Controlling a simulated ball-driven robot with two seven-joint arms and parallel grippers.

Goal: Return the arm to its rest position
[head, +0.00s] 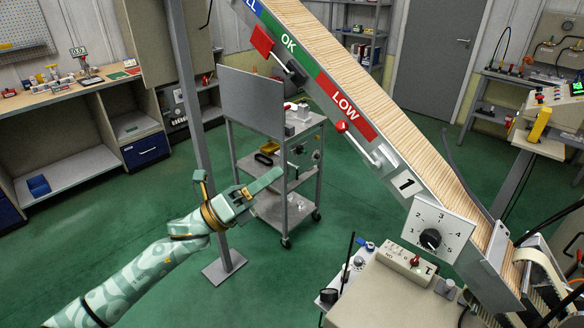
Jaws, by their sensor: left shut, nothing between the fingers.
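My left arm comes in from the lower left, pale green with yellow and black bands. My left gripper (264,182) is raised over the green floor and points right and slightly up. Its fingers are together with nothing between them. In the picture it overlaps the grey trolley (288,213) behind it; I see no contact. My right gripper is out of the picture.
A sloped chute of sticks (345,75) with OK and LOW labels runs down to the machine (370,295) at lower right. A dial plate (440,228) faces me. A grey post (190,110) stands close behind my gripper. A workbench (75,95) is at left.

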